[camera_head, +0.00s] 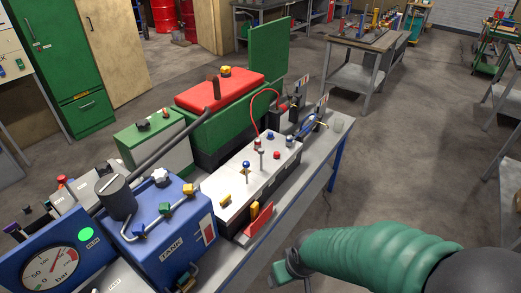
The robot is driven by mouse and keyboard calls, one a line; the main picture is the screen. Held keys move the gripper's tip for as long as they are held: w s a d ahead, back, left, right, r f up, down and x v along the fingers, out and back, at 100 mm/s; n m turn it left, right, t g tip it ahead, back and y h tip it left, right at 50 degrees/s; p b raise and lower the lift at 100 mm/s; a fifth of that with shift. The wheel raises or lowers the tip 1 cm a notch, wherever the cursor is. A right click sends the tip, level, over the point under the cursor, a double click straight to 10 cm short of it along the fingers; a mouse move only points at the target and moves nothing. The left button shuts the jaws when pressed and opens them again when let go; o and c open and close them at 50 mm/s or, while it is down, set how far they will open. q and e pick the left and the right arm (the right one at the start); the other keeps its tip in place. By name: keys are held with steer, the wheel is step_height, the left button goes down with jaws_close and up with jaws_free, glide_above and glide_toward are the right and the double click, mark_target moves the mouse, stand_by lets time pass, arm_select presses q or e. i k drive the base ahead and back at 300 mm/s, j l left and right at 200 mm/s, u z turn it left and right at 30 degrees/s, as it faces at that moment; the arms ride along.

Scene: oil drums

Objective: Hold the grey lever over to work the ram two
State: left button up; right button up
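A white control block (236,187) sits on the bench in the middle of the view. On its top stand short levers, one with a blue knob (246,165) and a thin grey one (261,158) beside it, both upright as far as I can tell. My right arm comes in from the right in a green sleeve. Its gripper (286,272) is low, in front of the bench edge, apart from the levers and touching none of them. Its fingers are too small and turned away to read. My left gripper is not in view. I cannot make out which part is ram two.
A blue tank (160,232) and a pressure gauge (50,268) stand at the near left of the bench. A long dark handle slants above the tank. A red-topped green machine (220,90) is behind the block. Open floor lies right of the bench.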

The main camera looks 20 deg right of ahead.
mark_target(260, 151)
steer(key=i+l, duration=0.35)
steer(key=l, duration=0.15)
steer(key=i+l, duration=0.4)
steer(key=l, duration=0.15)
steer(key=i+l+z, duration=0.1)
steer(key=i+l, duration=0.25)
steer(key=l, duration=0.15)
